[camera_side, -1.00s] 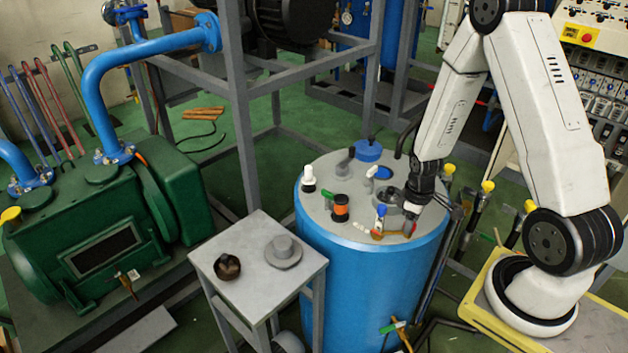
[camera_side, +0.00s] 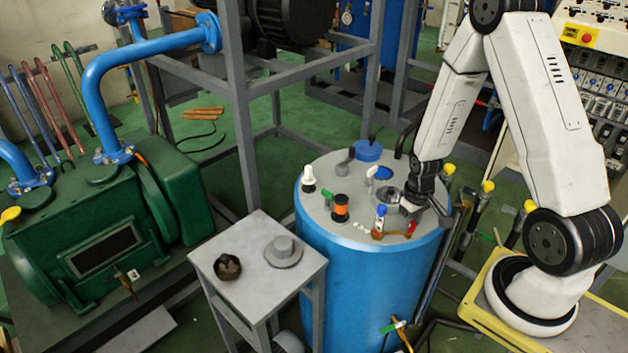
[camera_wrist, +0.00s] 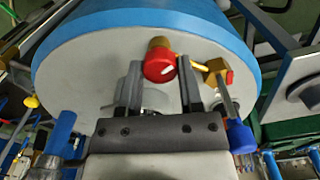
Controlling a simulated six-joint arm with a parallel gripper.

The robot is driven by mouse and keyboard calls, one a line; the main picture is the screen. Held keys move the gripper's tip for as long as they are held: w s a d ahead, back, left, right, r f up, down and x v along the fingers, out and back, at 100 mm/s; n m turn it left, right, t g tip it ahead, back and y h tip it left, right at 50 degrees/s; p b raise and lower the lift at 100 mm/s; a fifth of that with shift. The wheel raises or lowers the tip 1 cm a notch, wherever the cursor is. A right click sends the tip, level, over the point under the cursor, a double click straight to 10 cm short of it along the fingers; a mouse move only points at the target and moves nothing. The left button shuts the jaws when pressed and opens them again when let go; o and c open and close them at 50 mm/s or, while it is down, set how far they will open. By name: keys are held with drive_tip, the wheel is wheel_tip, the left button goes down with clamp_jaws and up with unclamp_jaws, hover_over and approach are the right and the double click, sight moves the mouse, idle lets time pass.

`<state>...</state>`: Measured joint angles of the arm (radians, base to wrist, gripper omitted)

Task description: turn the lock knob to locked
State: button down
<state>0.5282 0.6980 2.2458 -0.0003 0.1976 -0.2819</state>
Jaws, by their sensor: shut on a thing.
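In the side view my gripper (camera_side: 424,203) is low over the right part of the blue drum's grey lid. The lock knob's markings cannot be made out.
The drum lid (camera_side: 350,219) also carries a blue-handled valve (camera_side: 381,213), an orange-banded fitting (camera_side: 340,209), a white-topped fitting (camera_side: 308,178) and a blue cap (camera_side: 368,151). A small grey table (camera_side: 245,254) with two small items stands at front left.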

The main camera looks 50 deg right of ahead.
drive_tip(key=m, duration=0.6)
drive_tip(key=shift+m, duration=0.3)
drive_tip(key=m, duration=0.6)
drive_tip(key=shift+m, duration=0.3)
drive_tip(key=shift+c, duration=1.3)
unclamp_jaws()
drive_tip(key=shift+r, duration=0.1)
drive_tip(key=shift+r, duration=3.85)
drive_tip(key=shift+w+a, duration=0.1)
